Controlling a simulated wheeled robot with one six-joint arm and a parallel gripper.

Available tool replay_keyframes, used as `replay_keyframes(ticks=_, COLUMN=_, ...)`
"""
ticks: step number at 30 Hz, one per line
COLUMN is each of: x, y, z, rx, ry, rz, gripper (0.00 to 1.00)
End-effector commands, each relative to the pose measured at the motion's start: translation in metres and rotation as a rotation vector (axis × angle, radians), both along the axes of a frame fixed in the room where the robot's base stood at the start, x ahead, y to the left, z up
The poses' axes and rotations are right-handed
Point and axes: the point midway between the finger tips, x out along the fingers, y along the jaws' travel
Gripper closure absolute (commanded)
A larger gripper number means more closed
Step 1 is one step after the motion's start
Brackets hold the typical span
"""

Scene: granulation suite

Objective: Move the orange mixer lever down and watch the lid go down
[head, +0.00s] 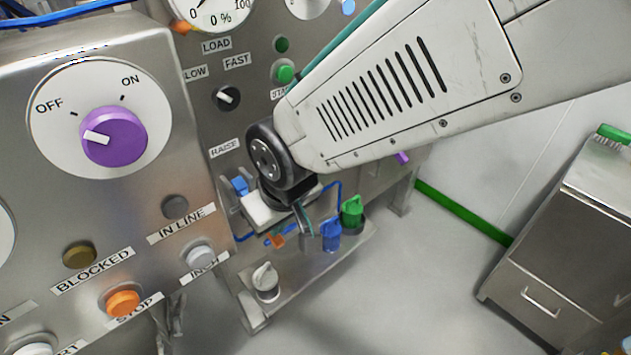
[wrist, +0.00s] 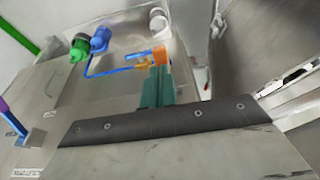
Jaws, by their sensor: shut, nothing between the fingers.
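My gripper (wrist: 158,72) is shut and empty, its teal fingers together in the wrist view. In the head view the gripper (head: 306,228) points down beside the steel panel, partly hidden by my wrist. An orange piece (wrist: 161,56) shows just beyond the fingertips in the wrist view. A small orange piece also shows low beside the gripper in the head view (head: 278,240). I cannot tell whether either is the mixer lever, nor whether the fingers touch it. A RAISE label (head: 224,147) is on the panel left of my wrist. I cannot make out the mixer lid.
A shelf (head: 318,268) below my gripper carries a blue container (head: 330,234), a green container (head: 352,214) and a white-topped container (head: 265,280). A purple knob (head: 114,136) and an orange button (head: 122,303) are on the near panel. A steel cabinet (head: 560,230) stands right; floor between is clear.

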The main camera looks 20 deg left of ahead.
Motion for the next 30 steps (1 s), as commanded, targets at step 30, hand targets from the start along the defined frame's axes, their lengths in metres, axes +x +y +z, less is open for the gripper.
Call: replay_keyframes(ticks=30, x=-0.001, y=0.001, z=-0.024, rx=-0.007, ry=0.005, rz=0.002, gripper=1.0)
